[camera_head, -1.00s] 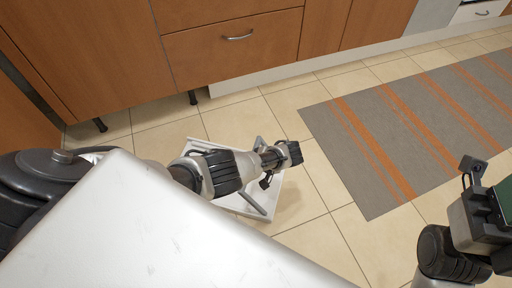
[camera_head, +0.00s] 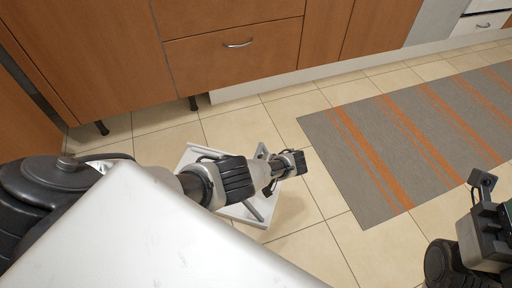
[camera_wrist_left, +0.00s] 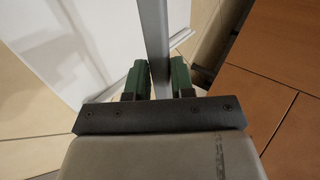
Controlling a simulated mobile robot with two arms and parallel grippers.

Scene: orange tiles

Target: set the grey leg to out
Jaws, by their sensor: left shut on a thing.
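A white panel (camera_head: 240,214) with grey bars lies on the floor tiles, partly hidden under my left arm. In the left wrist view my left gripper (camera_wrist_left: 157,78) is shut on the grey leg (camera_wrist_left: 154,30), a straight grey bar that runs up between the green fingers. The white panel (camera_wrist_left: 75,50) fills the left of that view. In the head view the left fingertips are hidden behind my wrist, which is over the panel. My right gripper (camera_head: 496,218) is at the right edge, apart from the panel, and its fingers are not clear.
Wooden cabinets (camera_head: 235,55) on short dark feet stand behind the panel. A grey rug with orange stripes (camera_head: 400,145) lies to the right. Bare tiles are free between the rug and the panel. A white surface (camera_head: 150,235) covers the lower left.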

